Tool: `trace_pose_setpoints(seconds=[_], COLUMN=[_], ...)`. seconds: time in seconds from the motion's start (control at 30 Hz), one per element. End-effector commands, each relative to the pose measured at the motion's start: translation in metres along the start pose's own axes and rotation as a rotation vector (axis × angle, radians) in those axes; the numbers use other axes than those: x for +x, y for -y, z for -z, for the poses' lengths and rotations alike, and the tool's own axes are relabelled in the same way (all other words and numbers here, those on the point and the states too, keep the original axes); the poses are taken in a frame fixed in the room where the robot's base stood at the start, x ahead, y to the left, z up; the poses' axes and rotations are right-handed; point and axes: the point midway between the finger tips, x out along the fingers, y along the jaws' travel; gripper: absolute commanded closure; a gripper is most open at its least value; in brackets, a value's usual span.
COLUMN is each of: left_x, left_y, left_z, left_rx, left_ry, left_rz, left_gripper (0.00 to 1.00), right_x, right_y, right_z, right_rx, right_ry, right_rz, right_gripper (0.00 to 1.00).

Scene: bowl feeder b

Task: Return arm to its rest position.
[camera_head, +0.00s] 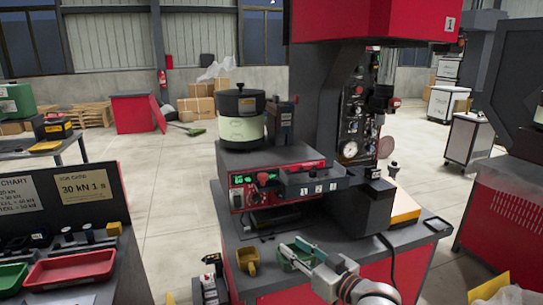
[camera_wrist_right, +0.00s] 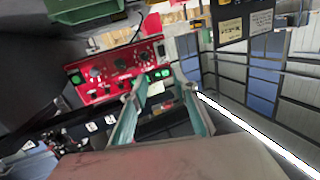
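My right gripper (camera_head: 293,252) has green fingers and hangs over the front of the red-sided machine bench (camera_head: 232,262) in the head view. My grey wrist comes up from the bottom edge behind it. In the right wrist view the two fingers of the gripper (camera_wrist_right: 158,86) stand apart with nothing held between them. Behind them in that view is a red control panel (camera_wrist_right: 118,68) with knobs and green lights. My left gripper is in neither view.
A yellow cup-like object (camera_head: 248,262) stands left of the gripper on the bench. The bowl feeder (camera_head: 243,117) sits on its red control unit (camera_head: 275,185) behind. A press column (camera_head: 318,110) rises at the right. A red tray (camera_head: 70,268) lies on the left table. Open floor separates the tables.

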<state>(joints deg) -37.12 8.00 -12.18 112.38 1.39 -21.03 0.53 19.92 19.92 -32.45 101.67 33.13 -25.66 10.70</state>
Motion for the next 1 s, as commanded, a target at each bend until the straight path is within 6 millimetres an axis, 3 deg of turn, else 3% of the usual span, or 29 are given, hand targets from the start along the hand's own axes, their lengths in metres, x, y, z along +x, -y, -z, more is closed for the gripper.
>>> trace_pose_setpoints(seconds=[0.03,0.27,0.6,0.8,1.0], left_x=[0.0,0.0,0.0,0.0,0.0], left_y=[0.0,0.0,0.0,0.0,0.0], left_z=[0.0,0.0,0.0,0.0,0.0], left_rx=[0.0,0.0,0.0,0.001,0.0], left_ry=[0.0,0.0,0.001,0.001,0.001], left_rz=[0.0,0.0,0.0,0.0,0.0], left_gripper=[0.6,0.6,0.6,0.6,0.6], right_x=[-0.012,-0.076,-0.212,-0.279,-0.3], right_y=[0.004,0.015,0.04,0.052,0.056], right_z=[-0.028,-0.135,-0.272,-0.316,-0.327], right_rx=[0.014,0.028,-0.006,-0.04,-0.053], right_ry=[0.023,0.13,0.358,0.471,0.507], right_rz=[-0.018,-0.121,-0.273,-0.324,-0.338], right_gripper=[0.71,0.71,0.71,0.71,0.71])
